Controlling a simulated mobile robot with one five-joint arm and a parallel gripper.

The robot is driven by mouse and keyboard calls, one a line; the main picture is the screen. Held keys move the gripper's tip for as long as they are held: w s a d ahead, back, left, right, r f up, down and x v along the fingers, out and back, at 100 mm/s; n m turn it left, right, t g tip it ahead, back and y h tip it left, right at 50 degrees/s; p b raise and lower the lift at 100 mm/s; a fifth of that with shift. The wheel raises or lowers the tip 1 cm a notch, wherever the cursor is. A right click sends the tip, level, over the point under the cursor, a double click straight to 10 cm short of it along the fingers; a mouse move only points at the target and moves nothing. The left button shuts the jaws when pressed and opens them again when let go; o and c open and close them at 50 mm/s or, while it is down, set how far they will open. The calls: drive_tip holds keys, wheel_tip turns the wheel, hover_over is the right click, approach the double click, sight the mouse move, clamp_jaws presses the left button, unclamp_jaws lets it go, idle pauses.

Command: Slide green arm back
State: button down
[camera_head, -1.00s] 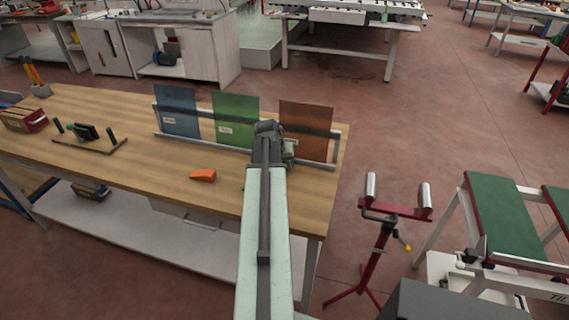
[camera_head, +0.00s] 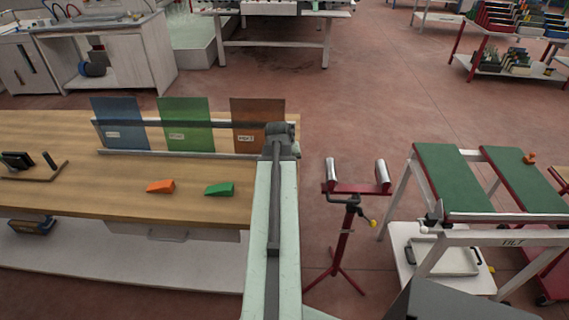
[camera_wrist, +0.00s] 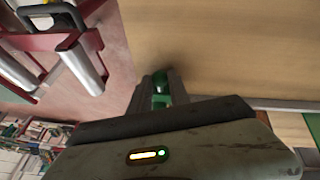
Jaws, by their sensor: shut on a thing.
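My gripper (camera_wrist: 160,96) shows in the wrist view, pointing down past the right end of the wooden bench. Its jaws are shut on a small green piece (camera_wrist: 161,83); only part of it shows, and I cannot tell whether it is the green arm. In the head view my arm hides the jaws and the piece. The wrist is just right of the brown panel (camera_head: 256,118). No other thing that is clearly a green arm shows. A green wedge (camera_head: 219,189) lies on the bench, left of my arm.
The wooden bench (camera_head: 110,200) also holds an orange wedge (camera_head: 160,186), a blue panel (camera_head: 117,122) and a green panel (camera_head: 185,122) in a rack. A red roller stand (camera_head: 348,215) is close on the right, with a green-topped table (camera_head: 455,180) beyond. Open floor lies behind.

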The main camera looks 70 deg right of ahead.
drive_tip(key=shift+s+d, duration=0.15)
drive_tip(key=shift+s, duration=0.1)
drive_tip(key=c, duration=1.2)
unclamp_jaws()
drive_tip(key=shift+c, duration=0.2)
drive_tip(key=shift+w, duration=0.25)
drive_tip(key=p+v, duration=0.7)
drive_tip(key=v, duration=0.1)
